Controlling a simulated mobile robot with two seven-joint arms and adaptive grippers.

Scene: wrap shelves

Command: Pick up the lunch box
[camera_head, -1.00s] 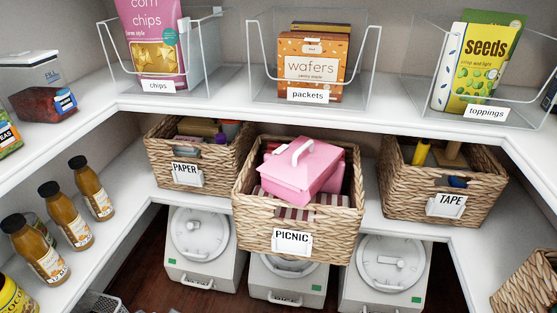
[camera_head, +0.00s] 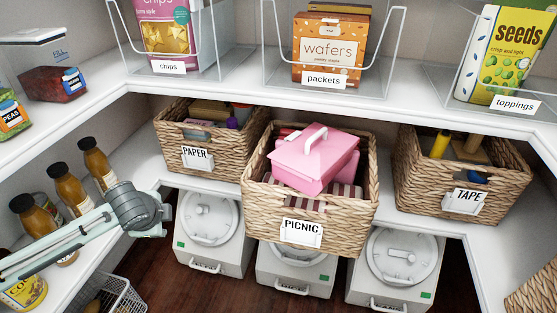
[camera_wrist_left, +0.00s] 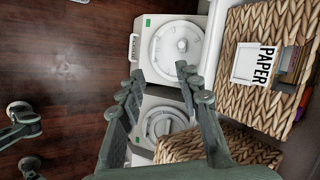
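The pink lunch box (camera_head: 318,168) with a white handle sits tilted in the wicker PICNIC basket (camera_head: 272,205) on the middle shelf. My left arm comes in at the lower left of the head view, left of the basket and apart from it. In the left wrist view my left gripper (camera_wrist_left: 158,72) is open with nothing between its fingers. A wicker basket, likely the PICNIC one (camera_wrist_left: 190,148), shows at the bottom of that view; the lunch box does not show there. Dark green parts at that view's lower left may be my right arm; its gripper state is unclear.
The PAPER basket (camera_head: 175,153) stands left of the PICNIC basket and the TAPE basket (camera_head: 415,195) right. Brown bottles (camera_head: 97,163) stand on the left shelf, near my arm. Above are the upper shelf and a wafers box (camera_head: 327,52). White round-lidded bins (camera_head: 208,215) stand below.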

